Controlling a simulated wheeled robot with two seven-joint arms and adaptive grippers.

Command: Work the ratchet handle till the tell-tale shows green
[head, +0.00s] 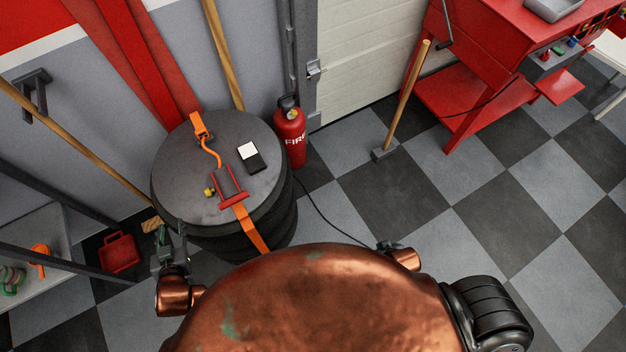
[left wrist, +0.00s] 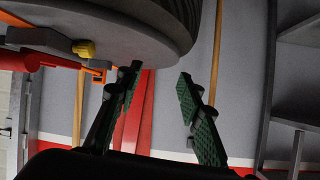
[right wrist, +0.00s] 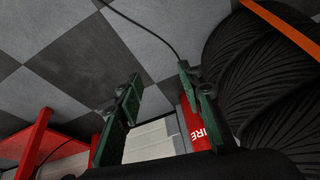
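A red ratchet (head: 230,188) with a crosswise red handle bar (head: 234,200) sits on the dark round top (head: 190,170) of a tyre stack, on an orange strap (head: 250,230). A yellow knob (head: 209,192) is beside it and also shows in the left wrist view (left wrist: 84,48). A small black box with a white face (head: 248,152) lies behind the ratchet; I see no green on it. My left gripper (head: 168,243) is open and empty, low at the stack's front left, apart from the handle. My right gripper (right wrist: 160,78) is open and empty; the head view mostly hides it.
A red fire extinguisher (head: 289,130) stands close at the stack's right. A broom-like wooden handle (head: 408,98) and red workbench (head: 475,45) are farther right. A slanting wooden pole (head: 75,150) and grey shelf (head: 45,240) are left. A thin black cable (head: 325,215) crosses the floor.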

